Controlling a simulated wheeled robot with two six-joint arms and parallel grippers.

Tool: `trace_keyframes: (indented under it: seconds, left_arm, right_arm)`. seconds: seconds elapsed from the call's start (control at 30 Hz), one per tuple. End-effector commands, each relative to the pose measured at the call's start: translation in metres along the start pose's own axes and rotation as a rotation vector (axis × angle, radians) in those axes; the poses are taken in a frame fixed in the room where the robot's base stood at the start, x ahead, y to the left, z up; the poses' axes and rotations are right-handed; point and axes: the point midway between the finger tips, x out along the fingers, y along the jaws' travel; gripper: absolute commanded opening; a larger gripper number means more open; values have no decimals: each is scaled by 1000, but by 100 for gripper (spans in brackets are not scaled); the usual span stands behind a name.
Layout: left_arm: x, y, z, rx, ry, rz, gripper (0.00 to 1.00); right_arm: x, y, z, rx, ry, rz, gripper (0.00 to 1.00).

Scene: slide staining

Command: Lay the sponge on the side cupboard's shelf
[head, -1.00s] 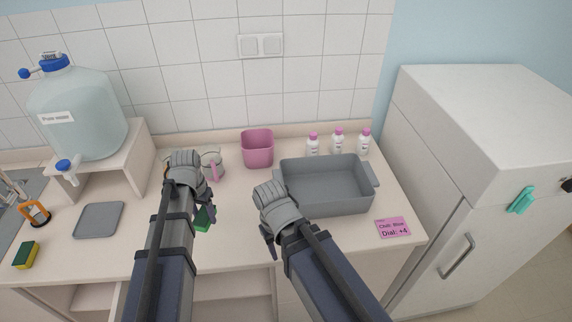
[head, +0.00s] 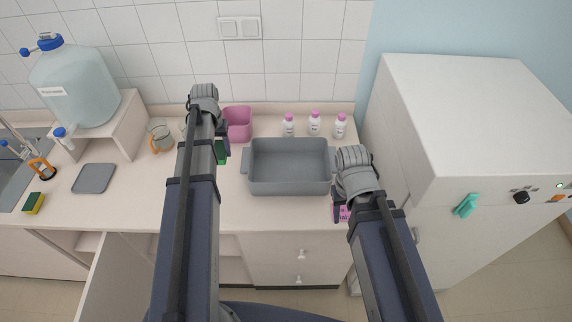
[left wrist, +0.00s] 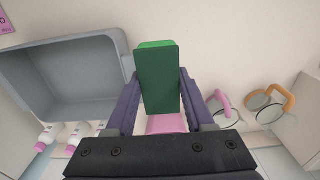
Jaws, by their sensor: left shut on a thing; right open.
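A yellow and green sponge (head: 34,203) lies on the counter at the far left, near the sink, apart from both grippers. My left gripper (head: 218,138) is shut on a green block (head: 222,153), above the counter left of the grey tray. In the left wrist view the block (left wrist: 158,80) stands between the two fingers of the left gripper (left wrist: 160,95). My right gripper (head: 340,208) is open and empty by the tray's right front corner. Below the counter, an open cupboard with a shelf (head: 232,270) shows partly behind my left arm.
An open cupboard door (head: 112,285) juts out at lower left. The grey tray (head: 289,188), pink bin (head: 238,122), several bottles, glass jugs (head: 160,137) and a flat grey plate (head: 93,178) stand on the counter. A white fridge-like cabinet (head: 470,120) is at right.

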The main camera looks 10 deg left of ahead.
Motion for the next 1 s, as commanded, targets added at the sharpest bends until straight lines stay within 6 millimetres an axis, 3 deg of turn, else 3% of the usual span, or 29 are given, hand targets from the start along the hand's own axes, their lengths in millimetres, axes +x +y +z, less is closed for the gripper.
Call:
trace_keyframes:
  seconds: [0.37, 1.0]
  left_arm:
    - [8, -5, 0, -14, 0, 0, 9]
    - [116, -5, 2, -13, 0, 0, 9]
  right_arm:
    - [8, -1, -1, -1, 0, 0, 50]
    - [116, -10, -7, -14, 0, 3, 50]
